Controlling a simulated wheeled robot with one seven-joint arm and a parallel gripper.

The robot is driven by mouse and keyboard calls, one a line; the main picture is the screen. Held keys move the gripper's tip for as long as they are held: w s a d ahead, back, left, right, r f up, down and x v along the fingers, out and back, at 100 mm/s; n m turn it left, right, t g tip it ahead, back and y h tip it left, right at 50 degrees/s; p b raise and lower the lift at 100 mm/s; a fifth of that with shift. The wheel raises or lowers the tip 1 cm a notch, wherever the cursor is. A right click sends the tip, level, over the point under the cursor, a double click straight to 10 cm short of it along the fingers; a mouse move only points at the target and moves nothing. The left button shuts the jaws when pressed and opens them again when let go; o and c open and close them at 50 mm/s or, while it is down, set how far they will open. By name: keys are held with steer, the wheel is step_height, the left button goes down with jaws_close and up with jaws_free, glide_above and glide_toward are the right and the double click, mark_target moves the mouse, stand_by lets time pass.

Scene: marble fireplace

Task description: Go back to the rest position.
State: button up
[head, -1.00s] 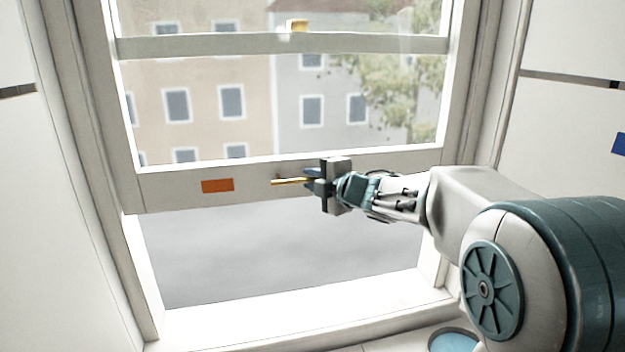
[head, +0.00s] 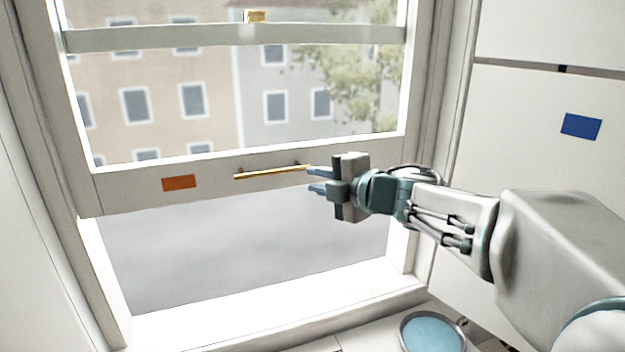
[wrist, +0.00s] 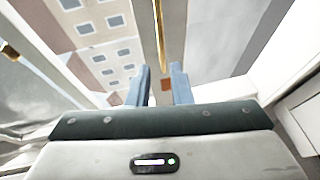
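My gripper (head: 316,180) is in front of the window's lower rail in the head view, with its two blue fingers pointing left. The fingers are apart with nothing between them, and the wrist view also shows the gap between them (wrist: 159,86). A thin gold handle bar (head: 270,172) is fixed on the rail of the raised window sash (head: 120,187). The fingertips are near the bar's right end; in the wrist view the bar (wrist: 160,40) lies ahead of the fingers. Whether they touch it I cannot tell.
An orange patch (head: 179,183) is on the sash rail, and a blue patch (head: 581,126) is on the right wall. A gold latch (head: 255,16) sits on the upper rail. A round blue-topped dish (head: 432,333) is at the bottom. The window opening below the sash is clear.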

steer(key=s+d+f+m+h, duration=0.35)
steer(key=d+m+h, duration=0.3)
steer(key=m, duration=0.25)
steer(key=s+d+f+m+h, duration=0.3)
steer(key=d+f+m+h, duration=0.2)
steer(key=d+m, duration=0.3)
steer(key=s+a+f+m+g, duration=0.2)
steer(key=s+f+m+g, duration=0.2)
steer(key=s, duration=0.5)
steer(key=s+a+f+m+g+y, duration=0.1)
steer(key=s+a+f+m+g, duration=0.2)
steer(key=s+f, duration=0.4)
steer(key=shift+s+a+f+m+g, duration=0.2)
steer(key=shift+s+f+m+g, duration=0.25)
steer(key=shift+s+g, duration=0.65)
